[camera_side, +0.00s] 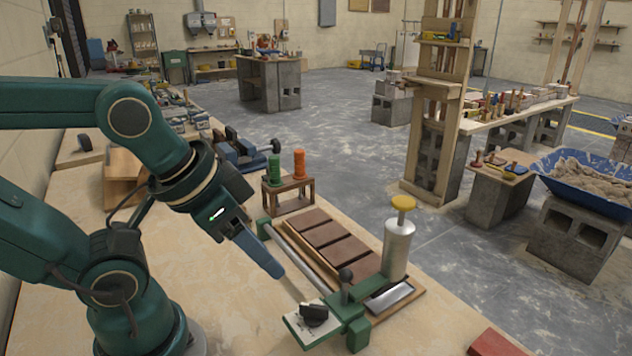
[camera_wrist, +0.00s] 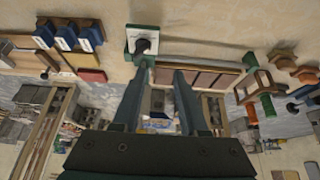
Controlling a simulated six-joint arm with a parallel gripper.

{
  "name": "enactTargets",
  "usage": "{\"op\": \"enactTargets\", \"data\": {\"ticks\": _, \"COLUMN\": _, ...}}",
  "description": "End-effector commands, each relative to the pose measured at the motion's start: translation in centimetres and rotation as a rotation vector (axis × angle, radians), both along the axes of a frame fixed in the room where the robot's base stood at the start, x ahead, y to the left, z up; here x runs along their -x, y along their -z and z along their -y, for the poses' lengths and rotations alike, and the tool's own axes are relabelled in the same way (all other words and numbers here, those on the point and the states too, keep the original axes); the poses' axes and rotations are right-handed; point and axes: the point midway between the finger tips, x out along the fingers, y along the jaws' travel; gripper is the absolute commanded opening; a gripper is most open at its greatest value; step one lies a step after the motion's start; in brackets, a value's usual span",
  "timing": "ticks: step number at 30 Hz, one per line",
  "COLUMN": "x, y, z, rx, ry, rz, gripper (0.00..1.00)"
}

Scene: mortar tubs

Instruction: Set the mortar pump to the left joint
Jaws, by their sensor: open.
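The mortar pump (camera_side: 397,250) is a grey upright cylinder with a yellow cap, at the right end of a wooden board with brown bricks (camera_side: 335,240). The bricks lie in a row with narrow joints between them. A white plate (camera_side: 296,325) with a black knob (camera_side: 314,314) is on the near side, beside a green bracket (camera_side: 357,334); the knob also shows in the wrist view (camera_wrist: 142,46). The plate's marks are too small to read. My gripper (camera_side: 280,274) is open and empty, its fingertips up and left of the knob. In the wrist view the fingers (camera_wrist: 162,70) are apart.
A small wooden stand (camera_side: 288,195) holds a green and an orange ribbed piece behind the board. A metal rail (camera_side: 295,262) runs along the board's left side. A red block (camera_side: 495,345) lies at the front right. Bare bench top lies left of the board.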

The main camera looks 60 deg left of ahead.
Motion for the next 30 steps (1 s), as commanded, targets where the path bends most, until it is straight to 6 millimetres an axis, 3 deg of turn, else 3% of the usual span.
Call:
{"op": "enactTargets", "data": {"ticks": 3, "x": 0.0, "y": 0.0, "z": 0.0, "rx": 0.0, "ry": 0.0, "rz": 0.0, "gripper": 0.42}}
{"op": "enactTargets", "data": {"ticks": 4, "x": 0.0, "y": 0.0, "z": 0.0, "rx": 0.0, "ry": 0.0, "rz": 0.0, "gripper": 0.49}}
{"op": "enactTargets", "data": {"ticks": 11, "x": -1.0, "y": -0.4, "z": 0.2, "rx": -0.004, "ry": 0.02, "rz": -0.055, "gripper": 0.49}}
{"op": "enactTargets", "data": {"ticks": 20, "x": -5.8, "y": -0.1, "z": 1.5, "rx": -0.022, "ry": 0.101, "rz": -0.259, "gripper": 0.49}}
{"op": "enactTargets", "data": {"ticks": 30, "x": -10.2, "y": 3.2, "z": 3.1, "rx": -0.044, "ry": 0.177, "rz": -0.453, "gripper": 0.49}}
